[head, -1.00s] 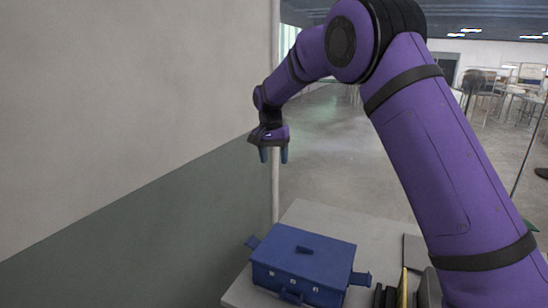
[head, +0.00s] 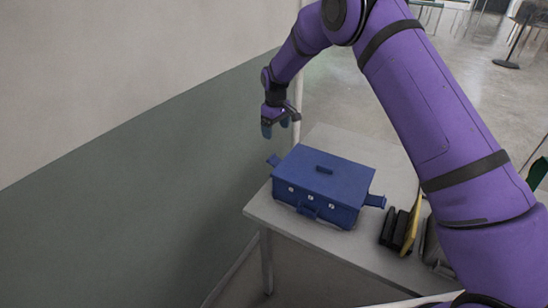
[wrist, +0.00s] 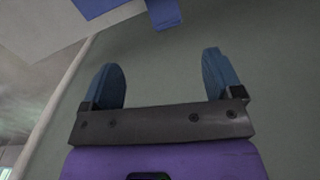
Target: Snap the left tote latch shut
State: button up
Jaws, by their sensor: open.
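The blue tote (head: 325,180) stands closed on the table, with a small handle on its lid. Its left latch (head: 273,160) is a blue flap that sticks out from the left end, apart from the wall of the tote. A similar right latch (head: 375,201) sticks out at the right end. My gripper (head: 275,127) is open and empty, just above and behind the left latch, apart from it. In the wrist view, the open fingers (wrist: 163,80) have nothing between them. The tote (wrist: 92,6) and a latch flap (wrist: 163,12) show at the top edge there.
The grey table (head: 262,206) has its left edge close to the tote. A wall (head: 150,190) rises along the left. Black and yellow upright items (head: 402,228) stand right of the tote. Bare table top lies behind the tote.

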aim_at(274, 160)
jog(key=f, duration=0.4)
jog(key=f+n, duration=0.1)
jog(key=f, duration=0.4)
jog(key=f+n, duration=0.1)
jog(key=f, duration=0.3)
jog(key=shift+a+f, duration=0.25)
jog(key=shift+a, duration=0.15)
jog(key=c, duration=0.9)
jog(key=shift+s+d+r+t+y, duration=0.15)
jog(key=shift+d+t+y, duration=0.15)
jog(key=shift+y, duration=0.2)
jog(key=shift+s+d+r+t+y, duration=0.2)
jog(key=shift+t+y, duration=0.25)
jog(key=shift+y, duration=0.2)
jog(key=shift+s+d+r+t+y, duration=0.1)
jog(key=shift+r+t+y, duration=0.1)
jog(key=shift+t+y, duration=0.35)
jog(key=o, duration=0.9)
jog(key=shift+r, duration=0.1)
